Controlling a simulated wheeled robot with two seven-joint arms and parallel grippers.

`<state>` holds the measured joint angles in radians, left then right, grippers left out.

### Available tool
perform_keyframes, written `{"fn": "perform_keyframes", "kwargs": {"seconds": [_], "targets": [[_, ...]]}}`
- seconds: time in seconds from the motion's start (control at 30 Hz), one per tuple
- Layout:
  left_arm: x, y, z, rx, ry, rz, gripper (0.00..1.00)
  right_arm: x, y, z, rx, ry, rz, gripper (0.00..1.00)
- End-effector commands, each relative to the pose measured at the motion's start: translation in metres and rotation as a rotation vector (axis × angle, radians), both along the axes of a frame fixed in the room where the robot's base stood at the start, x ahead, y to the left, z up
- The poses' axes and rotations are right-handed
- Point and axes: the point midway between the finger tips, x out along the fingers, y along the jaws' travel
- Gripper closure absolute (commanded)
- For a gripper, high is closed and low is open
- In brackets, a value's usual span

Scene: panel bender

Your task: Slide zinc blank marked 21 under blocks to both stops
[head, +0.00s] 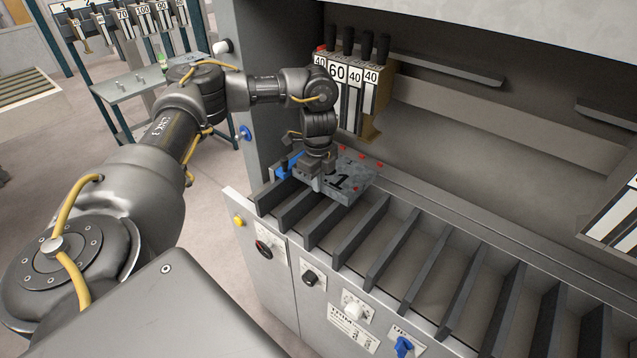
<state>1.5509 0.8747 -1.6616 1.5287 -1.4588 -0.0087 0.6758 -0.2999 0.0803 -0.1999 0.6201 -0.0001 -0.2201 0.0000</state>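The grey zinc blank (352,184) lies flat at the far left end of the slatted table, partly over the slats. The blocks (343,95), labelled 40, 60, 40 and 40, hang above and behind the blank. The blank's far edge is near their lower ends. My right gripper is out of view.
Small red marks (364,154) show by the blank's far edge. A blue part (290,164) sits left of my gripper. Upright slats (390,240) run along the table front to the right, with nothing on them. The machine's side post (262,75) stands close left.

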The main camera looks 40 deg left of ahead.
Motion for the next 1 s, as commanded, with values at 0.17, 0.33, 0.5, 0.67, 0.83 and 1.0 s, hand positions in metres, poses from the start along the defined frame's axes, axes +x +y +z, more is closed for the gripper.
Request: {"fn": "perform_keyframes", "kwargs": {"seconds": [0.17,0.33,0.5,0.67,0.83,1.0], "targets": [[0.003,0.0,0.001,-0.001,-0.001,0.001,1.0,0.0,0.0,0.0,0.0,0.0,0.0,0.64],[0.005,0.0,0.001,-0.001,-0.001,0.0,1.0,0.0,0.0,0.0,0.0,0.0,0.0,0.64],[0.007,0.0,0.001,-0.001,-0.001,0.0,1.0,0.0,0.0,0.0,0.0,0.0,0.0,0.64],[0.009,0.0,0.001,0.0,-0.001,0.001,1.0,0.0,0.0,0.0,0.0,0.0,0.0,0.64],[0.011,0.0,0.001,0.0,-0.001,0.0,1.0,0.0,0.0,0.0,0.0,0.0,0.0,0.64],[0.013,0.0,0.001,0.0,-0.001,0.001,1.0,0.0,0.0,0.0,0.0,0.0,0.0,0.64]]}}
